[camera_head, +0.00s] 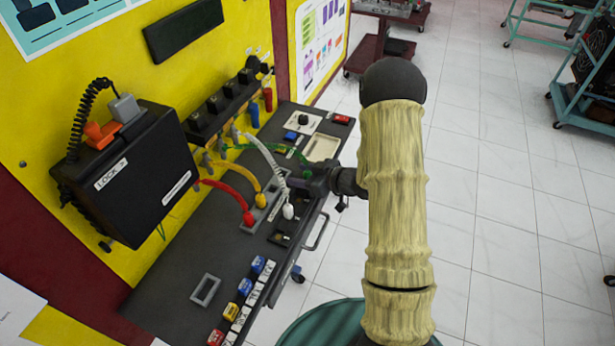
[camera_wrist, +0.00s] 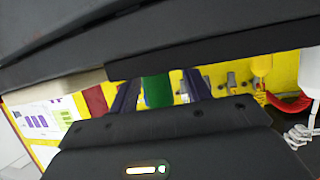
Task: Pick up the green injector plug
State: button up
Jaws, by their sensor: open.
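The green injector plug (camera_head: 307,172) hangs at the end of a green cable over the right part of the dark bench in the head view. It also shows as a green block (camera_wrist: 157,90) in the wrist view. My gripper (camera_head: 304,182) reaches in from the right, right at the plug. In the wrist view its two dark fingers (camera_wrist: 160,91) are open, one on each side of the green plug, with a gap visible on the right side. The plug's lower end is hidden, and contact with the fingers cannot be told.
The red plug (camera_head: 249,218), yellow plug (camera_head: 261,200) and white plug (camera_head: 288,211) stand close by on the bench (camera_head: 165,275), with cables arching beside my gripper. A beige tray (camera_head: 322,147) lies behind. A black box (camera_head: 135,175) is on the yellow panel.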

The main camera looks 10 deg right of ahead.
jog(key=shift+c, duration=0.2)
grip_shut()
notch_tip(320, 180, up, 10)
dwell(0.8)
jog(key=shift+w, duration=0.1)
dwell(0.4)
